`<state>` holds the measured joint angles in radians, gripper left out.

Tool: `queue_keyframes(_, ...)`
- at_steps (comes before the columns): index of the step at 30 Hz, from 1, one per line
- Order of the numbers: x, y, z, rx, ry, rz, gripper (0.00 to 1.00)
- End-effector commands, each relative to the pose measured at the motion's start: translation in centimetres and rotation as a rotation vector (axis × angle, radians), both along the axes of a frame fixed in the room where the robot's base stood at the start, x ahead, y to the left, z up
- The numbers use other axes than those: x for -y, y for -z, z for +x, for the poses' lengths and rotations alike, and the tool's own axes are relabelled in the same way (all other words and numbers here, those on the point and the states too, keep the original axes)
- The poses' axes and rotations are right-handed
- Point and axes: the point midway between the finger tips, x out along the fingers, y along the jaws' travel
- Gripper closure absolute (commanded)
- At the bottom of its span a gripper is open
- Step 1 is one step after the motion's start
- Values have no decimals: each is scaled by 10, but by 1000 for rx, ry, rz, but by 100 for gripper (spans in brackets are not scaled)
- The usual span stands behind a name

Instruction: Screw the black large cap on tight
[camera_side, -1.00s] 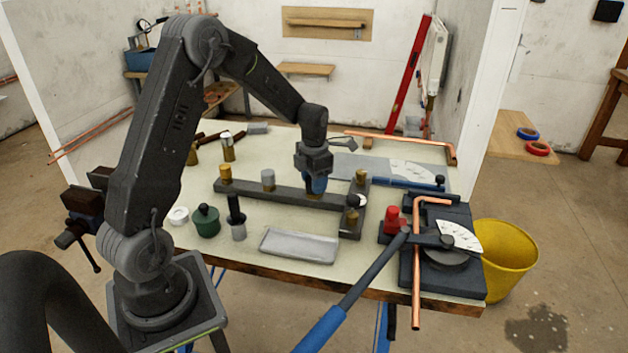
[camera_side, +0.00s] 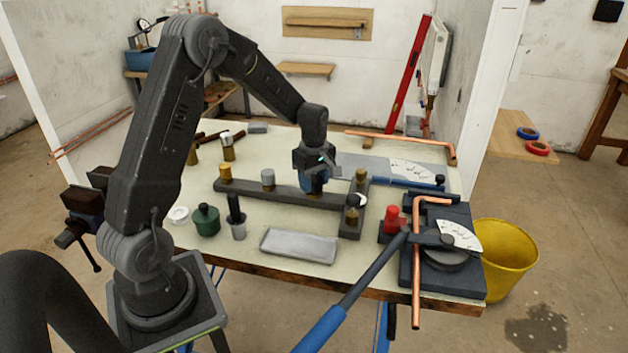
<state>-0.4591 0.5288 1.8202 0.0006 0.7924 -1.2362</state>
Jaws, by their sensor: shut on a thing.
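My gripper (camera_side: 314,187) points down over the long dark rail (camera_side: 285,192), right of the grey-capped post. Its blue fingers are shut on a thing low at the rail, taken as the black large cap. The fingers hide most of it, so its seating and tilt cannot be told. On the same rail assembly stand a post with a yellow cap (camera_side: 225,173), one with a grey cap (camera_side: 268,177), and a brass post (camera_side: 361,175). A small dark-topped brass post (camera_side: 352,214) stands at the right front.
A grey tray (camera_side: 299,245) lies in front of the rail. A green pot (camera_side: 206,219), a white ring (camera_side: 179,215) and a grey cup with a black handle (camera_side: 237,228) stand at left. A pipe bender (camera_side: 447,250) with a copper pipe fills the right front.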

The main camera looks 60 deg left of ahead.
Motion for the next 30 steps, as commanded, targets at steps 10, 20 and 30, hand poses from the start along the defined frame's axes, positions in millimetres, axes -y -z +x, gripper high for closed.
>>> queue_keyframes(10,0,1,0,-1,496,1,84)
queue_keyframes(20,0,1,0,-2,965,1,83)
queue_keyframes(30,0,1,0,-2,1266,0,83)
